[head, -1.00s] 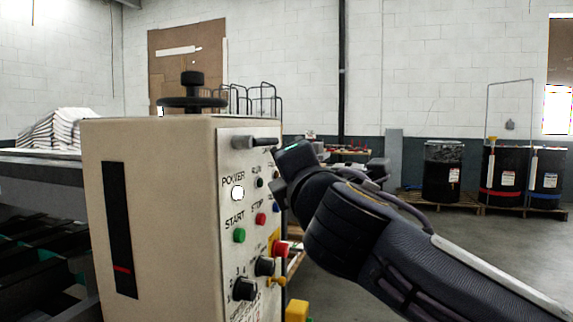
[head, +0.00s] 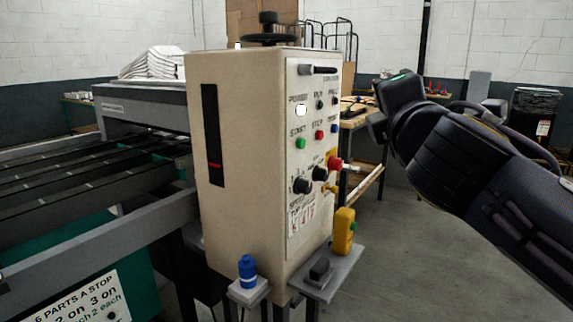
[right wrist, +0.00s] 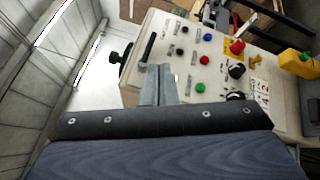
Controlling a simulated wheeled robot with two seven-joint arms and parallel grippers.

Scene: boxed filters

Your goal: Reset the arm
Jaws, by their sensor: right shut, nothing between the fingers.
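My right arm comes in from the right in the head view, and its gripper (head: 376,128) is at the far end, to the right of the control box (head: 250,150) with a visible gap between them. In the right wrist view the shut, empty fingers (right wrist: 158,84) show in front of the panel. The panel (right wrist: 205,62) carries a white power button (head: 301,110), a green start button (head: 300,143), a red stop button (head: 319,134), black knobs and a red emergency button (head: 335,163). My left gripper is not in view.
A wooden bench (head: 360,118) and a black drum (head: 533,110) stand behind. Floor at the right is open.

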